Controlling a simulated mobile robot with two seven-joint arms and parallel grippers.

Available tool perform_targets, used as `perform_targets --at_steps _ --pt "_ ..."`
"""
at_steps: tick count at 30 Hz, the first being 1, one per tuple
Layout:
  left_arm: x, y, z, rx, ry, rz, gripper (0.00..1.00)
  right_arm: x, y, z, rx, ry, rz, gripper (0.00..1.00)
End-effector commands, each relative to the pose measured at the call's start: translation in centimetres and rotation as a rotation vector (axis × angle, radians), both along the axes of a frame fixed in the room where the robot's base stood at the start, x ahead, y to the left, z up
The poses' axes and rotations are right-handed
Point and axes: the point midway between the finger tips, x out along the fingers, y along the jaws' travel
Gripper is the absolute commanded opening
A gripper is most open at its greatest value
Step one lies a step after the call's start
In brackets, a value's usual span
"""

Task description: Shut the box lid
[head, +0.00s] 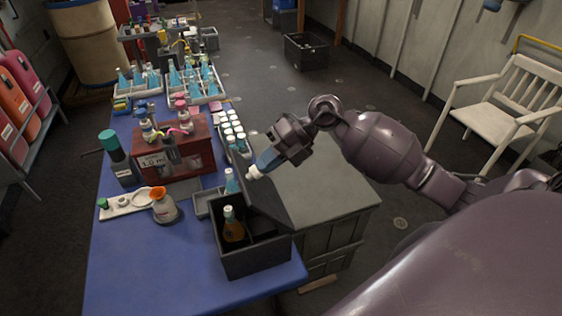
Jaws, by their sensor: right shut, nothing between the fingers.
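The dark grey box (256,264) stands at the front right corner of the blue table. Its top is open, and an orange-brown bottle (233,228) with a white cap stands upright in its left compartment. The dark lid (268,207) stands raised along the box's far right side. My right gripper (254,173) is shut and empty, with its pale tips pointing down and left above the lid's far end. I cannot tell whether it touches the lid. My left gripper is not in view.
A grey cabinet (325,190) stands against the table's right side. A round flask (165,207) and a red-brown case (180,155) are left of the box. The front left of the blue table (150,270) is clear.

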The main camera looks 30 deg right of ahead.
Motion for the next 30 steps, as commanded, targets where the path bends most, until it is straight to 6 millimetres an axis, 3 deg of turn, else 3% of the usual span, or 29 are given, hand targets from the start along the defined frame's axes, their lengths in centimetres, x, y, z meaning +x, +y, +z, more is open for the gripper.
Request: perform_targets --at_steps 5,15,21,30 --pt "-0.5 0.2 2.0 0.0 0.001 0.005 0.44 1.4 2.1 0.1 -0.148 0.028 0.003 0.0" --pt "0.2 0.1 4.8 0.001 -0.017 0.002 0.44 2.5 6.4 -2.7 -0.443 0.101 0.003 0.0" --pt "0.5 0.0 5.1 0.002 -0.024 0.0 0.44 3.0 8.7 -4.9 -0.621 0.145 0.002 0.0" --pt "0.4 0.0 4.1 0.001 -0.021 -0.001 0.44 3.5 10.7 -8.2 -0.837 0.2 0.0 0.0"
